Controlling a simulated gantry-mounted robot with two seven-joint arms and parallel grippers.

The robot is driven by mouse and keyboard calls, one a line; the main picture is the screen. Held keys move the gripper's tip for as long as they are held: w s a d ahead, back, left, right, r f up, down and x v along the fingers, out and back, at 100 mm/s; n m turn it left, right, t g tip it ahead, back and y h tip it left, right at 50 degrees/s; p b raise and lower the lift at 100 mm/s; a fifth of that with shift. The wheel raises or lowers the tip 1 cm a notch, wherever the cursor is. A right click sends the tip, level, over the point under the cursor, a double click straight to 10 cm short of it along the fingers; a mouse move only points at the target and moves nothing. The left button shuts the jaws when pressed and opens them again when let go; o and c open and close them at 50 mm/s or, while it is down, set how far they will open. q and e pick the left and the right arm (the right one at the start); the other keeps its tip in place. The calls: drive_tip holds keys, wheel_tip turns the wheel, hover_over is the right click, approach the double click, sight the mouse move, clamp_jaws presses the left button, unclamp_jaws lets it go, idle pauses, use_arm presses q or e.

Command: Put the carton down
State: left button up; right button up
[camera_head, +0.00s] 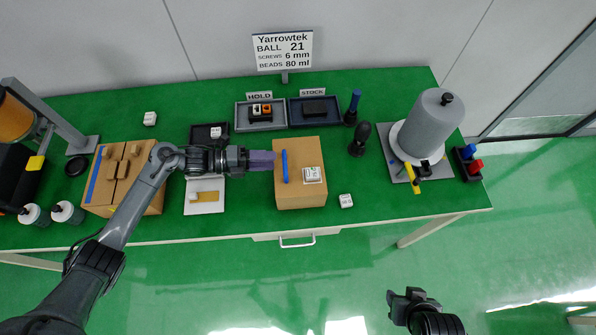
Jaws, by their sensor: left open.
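A brown carton (303,151) with a blue stripe and a white label on top stands upright on the green table (240,226), near the front edge. My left gripper (265,160) has purple fingers and reaches in from the left. It is open, with its fingertips at the carton's left side; I cannot tell whether they touch it. My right gripper (407,294) is low at the bottom right, away from the table, and its jaw opening is unclear.
A second brown box (126,157) stands at the left. Trays marked HOLD (241,117) and STOCK (295,115) lie behind the carton. A grey cylinder machine (428,124) and a dark-handled tool (359,140) stand at the right.

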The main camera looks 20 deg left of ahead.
sight(277, 167)
use_arm(q)
drive_tip(key=x, duration=0.3)
drive_tip(key=shift+d, duration=0.15)
clamp_jaws()
idle(1.2)
drive_tip(key=shift+w+r, duration=0.1)
